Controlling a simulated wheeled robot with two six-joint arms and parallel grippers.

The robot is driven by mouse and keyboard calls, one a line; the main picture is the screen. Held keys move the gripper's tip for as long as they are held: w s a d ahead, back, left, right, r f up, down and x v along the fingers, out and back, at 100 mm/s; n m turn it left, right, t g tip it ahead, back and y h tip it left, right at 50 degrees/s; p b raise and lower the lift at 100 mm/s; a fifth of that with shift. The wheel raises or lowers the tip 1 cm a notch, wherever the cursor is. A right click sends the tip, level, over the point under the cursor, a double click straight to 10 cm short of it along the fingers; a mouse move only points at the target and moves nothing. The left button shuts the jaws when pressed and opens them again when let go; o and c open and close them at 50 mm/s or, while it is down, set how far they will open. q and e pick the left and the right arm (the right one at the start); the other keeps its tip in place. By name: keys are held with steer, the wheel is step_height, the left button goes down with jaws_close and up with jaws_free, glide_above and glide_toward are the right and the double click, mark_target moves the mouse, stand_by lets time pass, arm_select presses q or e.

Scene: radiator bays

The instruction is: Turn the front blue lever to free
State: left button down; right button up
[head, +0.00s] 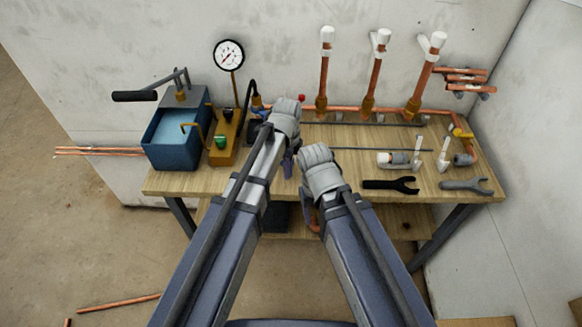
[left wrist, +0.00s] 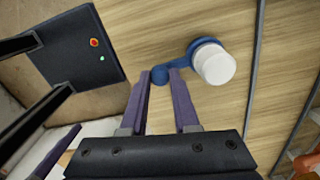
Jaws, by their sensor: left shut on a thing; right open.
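In the left wrist view, the blue lever (left wrist: 178,69) runs from a round blue end to a hub under a white round cap (left wrist: 214,63). My left gripper (left wrist: 160,77) is shut on the lever's round end, with one purple finger on each side. In the head view, my left gripper (head: 289,163) points down over the bench's middle, and my left wrist hides the lever there. My right gripper (head: 312,219) is open and lower, at the bench's front edge; its fingers are mostly hidden by my own arm.
A blue water tank (head: 172,140) and a pressure gauge (head: 229,55) stand at the left. Copper pipes with white caps (head: 376,70) rise at the back. Black pliers (head: 391,185) and a grey wrench (head: 466,186) lie on the bench (head: 440,189) at right.

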arm_select(q)
steer(key=shift+a+m, duration=0.5)
steer(key=shift+m, duration=0.35)
steer(key=shift+a+m, duration=0.45)
steer(key=shift+m, duration=0.4)
steer(key=shift+w+a+m, duration=0.2)
steer(key=shift+a+m, duration=0.2)
steer(key=shift+m, duration=0.4)
steer(key=shift+w+a+m, duration=0.15)
steer(key=shift+a+m, duration=0.25)
steer(key=shift+m, duration=0.4)
steer(key=shift+w+a+m, duration=0.1)
steer(key=shift+m, duration=0.2)
steer(key=c, duration=0.7)
jaws_free()
steer(key=shift+o, duration=0.2)
steer(key=shift+r, duration=0.1)
step_height(320, 180, up, 8)
steer(key=p, duration=0.8)
steer(key=shift+f, duration=0.2)
